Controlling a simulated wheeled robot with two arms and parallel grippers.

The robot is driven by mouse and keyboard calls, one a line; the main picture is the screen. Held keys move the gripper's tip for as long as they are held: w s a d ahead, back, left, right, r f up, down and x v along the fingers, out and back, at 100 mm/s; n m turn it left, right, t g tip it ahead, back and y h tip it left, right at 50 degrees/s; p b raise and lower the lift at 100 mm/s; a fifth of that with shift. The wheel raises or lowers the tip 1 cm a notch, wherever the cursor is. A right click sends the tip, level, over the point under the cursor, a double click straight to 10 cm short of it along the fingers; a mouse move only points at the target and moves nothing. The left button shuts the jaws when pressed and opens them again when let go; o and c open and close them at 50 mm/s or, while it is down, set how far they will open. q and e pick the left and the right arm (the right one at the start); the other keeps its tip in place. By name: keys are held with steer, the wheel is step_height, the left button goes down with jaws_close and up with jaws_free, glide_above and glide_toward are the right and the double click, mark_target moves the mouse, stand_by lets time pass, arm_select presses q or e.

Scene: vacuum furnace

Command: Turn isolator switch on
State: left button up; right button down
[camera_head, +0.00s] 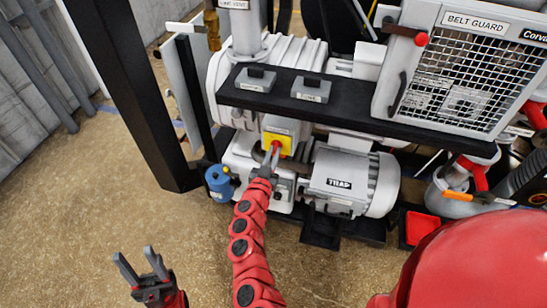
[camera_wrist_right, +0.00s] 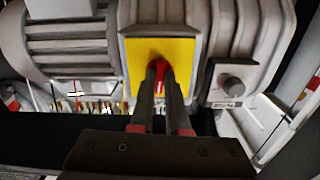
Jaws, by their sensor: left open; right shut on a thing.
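The isolator switch (camera_head: 284,139) is a yellow plate with a red handle on the grey machine in the head view. In the right wrist view its yellow plate (camera_wrist_right: 142,57) faces me, and its red handle (camera_wrist_right: 160,68) points roughly up and down. My right gripper (camera_head: 272,155) reaches the switch from the front, with its fingers (camera_wrist_right: 161,88) shut on the red handle and partly covering it. My left gripper (camera_head: 140,265) is open and empty above the floor at lower left.
A motor marked TRAP (camera_head: 340,183) lies right of the switch. A black shelf (camera_head: 340,112) crosses above it. A blue cylinder (camera_head: 218,182) is left of the switch, and a black post (camera_head: 125,90) stands further left. The floor at lower left is clear.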

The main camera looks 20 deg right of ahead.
steer(key=m+b, duration=0.3)
steer(key=m, duration=0.1)
steer(key=shift+f+m, duration=0.1)
steer(key=shift+m, duration=0.3)
stand_by(0.4)
steer(key=c, duration=0.9)
jaws_free()
steer(key=shift+a, duration=0.1)
steer(key=v, duration=1.7)
